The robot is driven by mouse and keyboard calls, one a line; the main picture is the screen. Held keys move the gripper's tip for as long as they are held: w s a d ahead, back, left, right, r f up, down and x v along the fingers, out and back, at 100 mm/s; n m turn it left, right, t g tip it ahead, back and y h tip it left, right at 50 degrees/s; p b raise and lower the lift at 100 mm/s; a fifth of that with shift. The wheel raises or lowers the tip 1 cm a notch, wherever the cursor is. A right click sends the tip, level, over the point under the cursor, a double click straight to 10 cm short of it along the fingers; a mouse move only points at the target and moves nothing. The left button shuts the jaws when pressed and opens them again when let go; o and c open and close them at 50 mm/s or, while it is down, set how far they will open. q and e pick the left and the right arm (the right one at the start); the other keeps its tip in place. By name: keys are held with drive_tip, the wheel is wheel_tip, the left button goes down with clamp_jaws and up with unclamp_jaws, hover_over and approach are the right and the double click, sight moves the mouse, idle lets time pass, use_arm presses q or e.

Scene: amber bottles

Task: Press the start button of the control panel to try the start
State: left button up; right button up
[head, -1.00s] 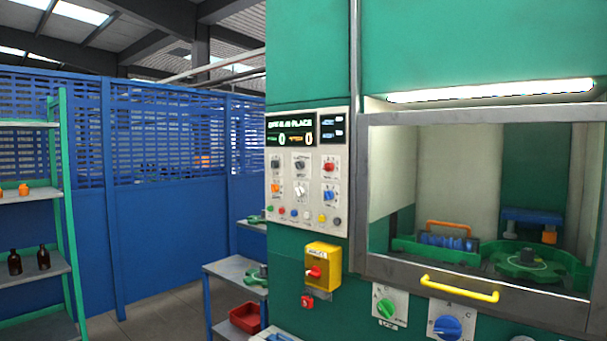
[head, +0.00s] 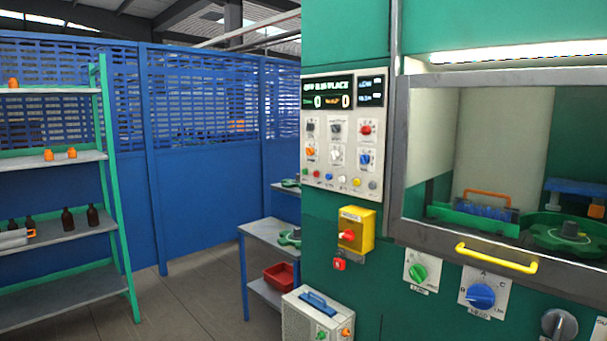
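The control panel (head: 326,82) is a pale plate on the green machine, left of its window. It has a dark display at the top and several coloured knobs below. Along its bottom runs a row of small buttons: a green button (head: 305,172) at the left end, then a red button (head: 317,175), a blue button (head: 329,177), a white button (head: 342,180), a yellow button (head: 356,182) and a grey button (head: 373,185). Their labels are too small to read, so I cannot tell which is start. Neither of my grippers is in view.
A yellow switch box (head: 367,232) with a red knob sits below the panel. A yellow handle (head: 496,258) juts out below the window. A grey box (head: 300,320) stands low in front. A shelf (head: 75,228) with brown bottles stands left; bare floor (head: 190,300) lies between.

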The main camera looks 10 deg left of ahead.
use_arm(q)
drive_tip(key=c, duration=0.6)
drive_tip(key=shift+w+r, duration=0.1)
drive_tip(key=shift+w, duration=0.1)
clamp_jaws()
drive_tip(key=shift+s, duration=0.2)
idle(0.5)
